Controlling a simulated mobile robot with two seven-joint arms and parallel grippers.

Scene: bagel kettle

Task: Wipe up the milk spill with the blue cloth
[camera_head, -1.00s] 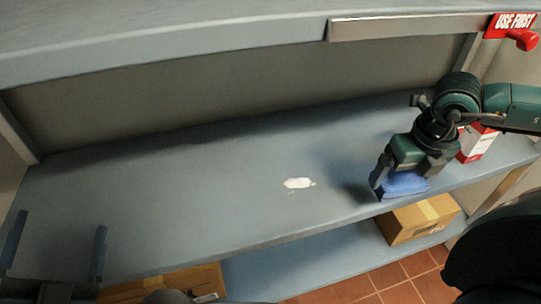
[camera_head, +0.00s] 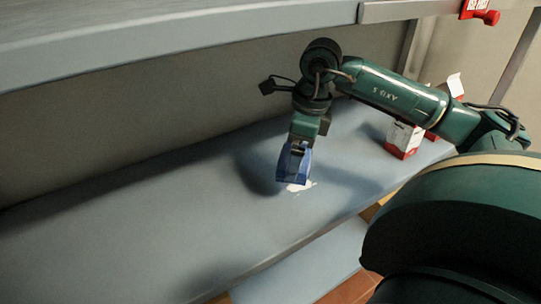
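The white milk spill (camera_head: 301,186) lies on the blue-grey shelf near its front edge. The blue cloth (camera_head: 291,164) is in my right gripper (camera_head: 293,168), right above the left part of the spill and partly covering it from view. The gripper is shut on the cloth and points down. I cannot tell whether the cloth touches the shelf. My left gripper is out of view.
A red and white carton (camera_head: 403,139) stands on the shelf to the right, behind my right arm. An upper shelf (camera_head: 200,40) runs across the top, with a red sign (camera_head: 474,8) at its right end. The shelf's left part is clear.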

